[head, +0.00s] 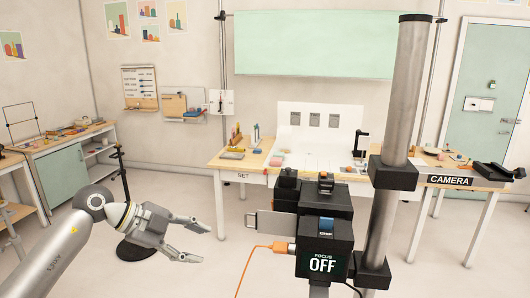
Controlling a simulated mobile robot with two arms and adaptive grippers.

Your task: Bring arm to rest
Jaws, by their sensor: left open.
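My left arm comes in from the lower left. Its gripper (200,243) is open and empty, with its two grey fingers spread and pointing right over the floor. It is apart from the black camera unit (322,228) to its right, whose front reads "FOCUS OFF". My right gripper does not show in the head view.
A thick grey post (404,95) carries black clamps beside the camera unit. An orange cable (258,248) hangs from the unit's left side. A table marked SET (243,176) with small props stands behind. A side bench (68,137) is at left. Open floor lies between.

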